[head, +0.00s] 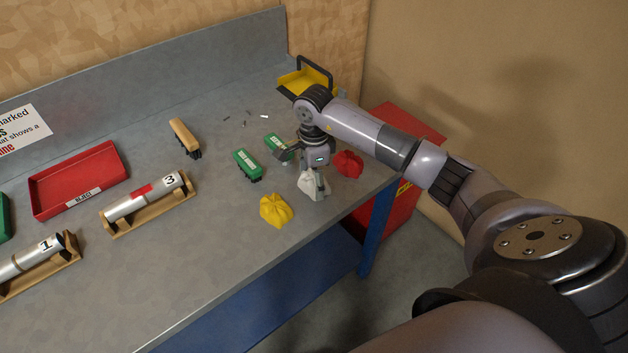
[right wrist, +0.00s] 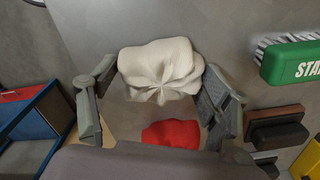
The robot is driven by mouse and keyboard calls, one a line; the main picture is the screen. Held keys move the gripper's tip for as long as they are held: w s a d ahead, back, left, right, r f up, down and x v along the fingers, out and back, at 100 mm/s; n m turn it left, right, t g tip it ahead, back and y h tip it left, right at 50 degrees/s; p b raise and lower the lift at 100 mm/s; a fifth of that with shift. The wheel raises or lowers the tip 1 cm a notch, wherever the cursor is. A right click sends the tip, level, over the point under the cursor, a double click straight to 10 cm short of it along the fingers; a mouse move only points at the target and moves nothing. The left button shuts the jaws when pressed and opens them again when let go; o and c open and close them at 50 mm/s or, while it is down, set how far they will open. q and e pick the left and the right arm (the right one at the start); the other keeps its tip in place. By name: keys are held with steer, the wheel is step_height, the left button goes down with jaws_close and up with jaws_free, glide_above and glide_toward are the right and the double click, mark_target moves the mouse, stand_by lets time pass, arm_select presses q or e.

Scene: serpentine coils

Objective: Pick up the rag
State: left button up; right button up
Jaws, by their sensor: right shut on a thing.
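The white rag (head: 311,185) is bunched up near the bench's front edge, directly under my right gripper (head: 318,176). In the right wrist view the white rag (right wrist: 160,70) fills the space between the two fingers, and the gripper is shut on it. I cannot tell whether it still touches the bench. A yellow rag (head: 275,210) lies to its left and a red rag (head: 348,164) to its right. The red rag also shows in the right wrist view (right wrist: 170,134). My left gripper is out of view.
Green-backed brushes (head: 247,164) and a wooden brush (head: 184,137) lie on the bench (head: 215,240). A red tray (head: 78,180) and tubes on wooden cradles (head: 150,205) are at left. A yellow dustpan (head: 303,80) is behind, and a red cabinet (head: 405,128) stands beyond the right end.

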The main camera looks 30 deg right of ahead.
step_height(320, 180, up, 20)
steer(key=b, duration=0.2)
steer(key=shift+f, duration=0.2)
